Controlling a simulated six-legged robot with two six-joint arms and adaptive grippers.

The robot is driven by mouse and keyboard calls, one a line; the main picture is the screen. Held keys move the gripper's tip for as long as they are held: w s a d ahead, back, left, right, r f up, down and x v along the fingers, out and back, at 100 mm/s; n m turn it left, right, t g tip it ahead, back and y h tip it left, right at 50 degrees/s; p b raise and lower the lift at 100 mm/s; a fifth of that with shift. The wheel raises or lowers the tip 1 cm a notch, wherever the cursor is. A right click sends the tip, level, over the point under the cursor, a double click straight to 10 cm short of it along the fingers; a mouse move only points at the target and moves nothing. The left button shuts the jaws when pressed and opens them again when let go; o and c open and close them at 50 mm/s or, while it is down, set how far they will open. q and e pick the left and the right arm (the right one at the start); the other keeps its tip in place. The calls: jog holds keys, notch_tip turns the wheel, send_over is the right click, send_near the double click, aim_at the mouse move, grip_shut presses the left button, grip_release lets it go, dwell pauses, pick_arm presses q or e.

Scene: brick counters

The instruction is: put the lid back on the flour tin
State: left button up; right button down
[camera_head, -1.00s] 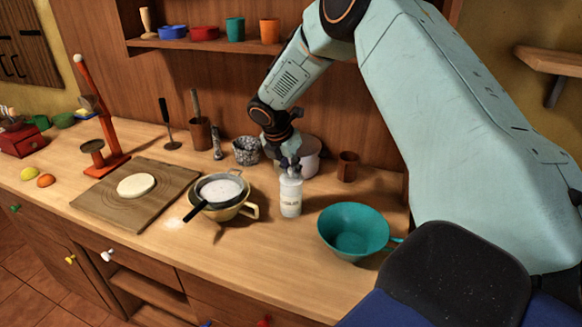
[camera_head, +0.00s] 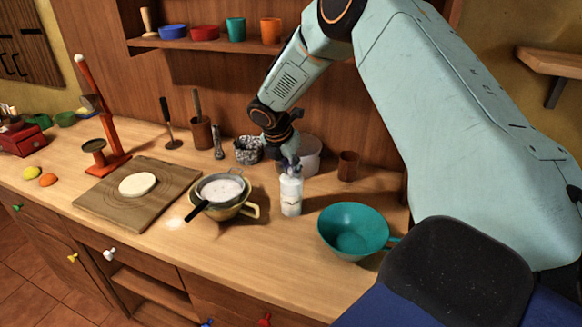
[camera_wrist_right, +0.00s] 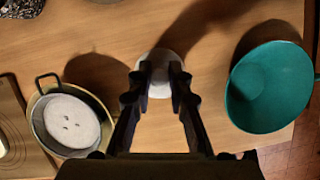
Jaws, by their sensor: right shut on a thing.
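The flour tin (camera_head: 291,197) is a white, upright cylinder with a small dark label on the counter, between the sieve and the teal bowl. My right gripper (camera_head: 289,165) points down at its top. The fingers are shut on the white round lid at the top of the tin. In the right wrist view, my right gripper (camera_wrist_right: 161,70) has its two fingertips against the white round lid (camera_wrist_right: 161,88). The fingers hide part of its edge, and I cannot tell whether the lid is fully seated. My left gripper is not in view.
A sieve of white powder (camera_head: 221,188) rests on a yellow bowl (camera_head: 245,208) to the left. A teal bowl (camera_head: 353,230) stands to the right. A pale pot (camera_head: 309,155) and brown cup (camera_head: 348,166) stand behind. The counter in front (camera_head: 268,255) is clear.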

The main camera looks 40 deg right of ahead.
jog(key=c, duration=1.2)
grip_release()
jog(key=shift+o, duration=0.7)
jog(key=o, duration=0.4)
jog(key=shift+r, duration=0.1)
jog(key=shift+r+p, duration=3.45)
jog(key=shift+p, duration=0.45)
grip_shut()
